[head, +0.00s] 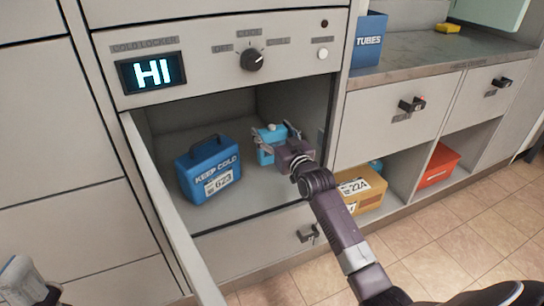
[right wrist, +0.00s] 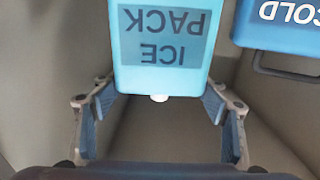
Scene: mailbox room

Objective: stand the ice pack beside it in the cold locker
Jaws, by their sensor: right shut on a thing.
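The cold locker (head: 165,135) is open, with its door (head: 165,215) swung out on the left. A blue box marked KEEP COLD (head: 197,163) stands upright on the locker floor at the left. Its corner also shows at the upper right of the right wrist view (right wrist: 290,32). My right gripper (head: 278,146) reaches into the locker, right of the blue box. It is shut on the light-blue ice pack (head: 265,155), which sits between its fingers in the right wrist view (right wrist: 160,75). A gap separates pack and box. I cannot tell whether the pack's base touches the floor.
The locker panel has a HI display (head: 152,73) and a dial (head: 252,60). To the right are a counter (head: 420,50) with a blue TUBES box (head: 369,40), and low shelves holding a yellow box (head: 358,188) and a red box (head: 438,166). Floor shows at the lower right.

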